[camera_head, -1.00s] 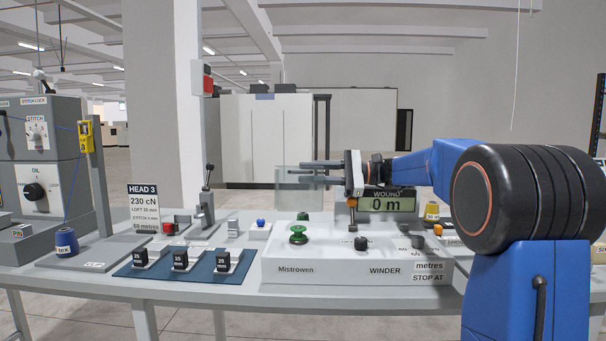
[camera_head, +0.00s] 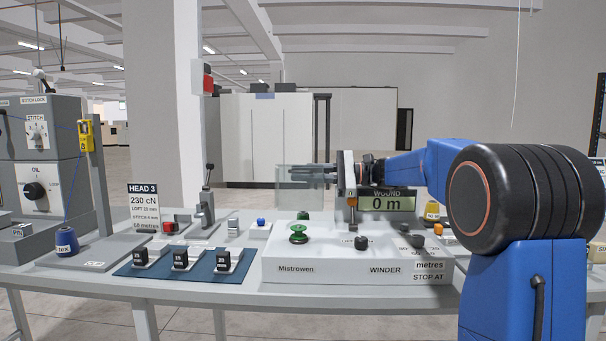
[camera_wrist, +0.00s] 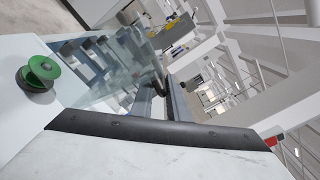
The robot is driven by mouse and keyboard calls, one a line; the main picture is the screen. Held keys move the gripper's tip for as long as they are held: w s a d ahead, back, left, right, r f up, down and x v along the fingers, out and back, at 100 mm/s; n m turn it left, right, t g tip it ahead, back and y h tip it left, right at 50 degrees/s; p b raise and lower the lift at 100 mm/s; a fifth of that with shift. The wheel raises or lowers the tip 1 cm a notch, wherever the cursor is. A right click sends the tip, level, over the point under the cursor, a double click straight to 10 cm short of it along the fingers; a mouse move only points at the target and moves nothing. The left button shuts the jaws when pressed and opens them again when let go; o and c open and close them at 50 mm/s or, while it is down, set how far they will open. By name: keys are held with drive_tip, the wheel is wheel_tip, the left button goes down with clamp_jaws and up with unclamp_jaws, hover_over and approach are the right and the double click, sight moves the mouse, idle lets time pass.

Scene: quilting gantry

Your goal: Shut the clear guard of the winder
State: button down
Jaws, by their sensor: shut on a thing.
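The clear guard (camera_head: 296,183) is a see-through panel standing raised above the left part of the white winder (camera_head: 340,266). It also shows in the wrist view (camera_wrist: 128,62). My gripper (camera_head: 303,171) reaches in from the right and is shut on the guard near its upper part. In the wrist view my gripper (camera_wrist: 164,92) has a dark piece, perhaps the guard's grip, between its fingers. The green bobbin (camera_head: 299,233) sits on the winder below the guard, and shows in the wrist view (camera_wrist: 38,74).
The winder's display (camera_head: 388,203) reads 0 m and stands behind my wrist. A dark knob (camera_head: 361,242) is on the winder's top. A blue mat (camera_head: 188,262) with several black blocks lies to the left. A lever stand (camera_head: 206,212) rises behind the mat.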

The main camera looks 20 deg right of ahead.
drive_tip(key=shift+s+r+n, duration=0.2)
drive_tip(key=shift+r+n, duration=0.1)
drive_tip(key=shift+r, duration=0.3)
drive_tip(key=shift+s+a, duration=0.1)
drive_tip(key=s+a+n, duration=0.1)
drive_tip(key=s+n, duration=0.1)
drive_tip(key=n, duration=0.1)
drive_tip(key=s+a+n, duration=0.1)
drive_tip(key=s+n, duration=0.5)
drive_tip(key=shift+s+a+r, duration=0.15)
drive_tip(key=shift+a+r, duration=0.2)
drive_tip(key=shift+a, duration=0.05)
drive_tip(key=shift+s+a+f+n, duration=0.4)
drive_tip(key=shift+s+f+n, duration=0.8)
drive_tip(key=shift+n, duration=0.35)
drive_tip(key=shift+s+a+f+n, duration=0.35)
drive_tip(key=shift+s+f+n, duration=0.75)
drive_tip(key=shift+f+n, duration=0.35)
drive_tip(key=shift+s+a+f+n, duration=0.4)
drive_tip(key=shift+s+f+n, duration=0.75)
drive_tip(key=shift+n, duration=0.45)
drive_tip(key=shift+f, duration=0.2)
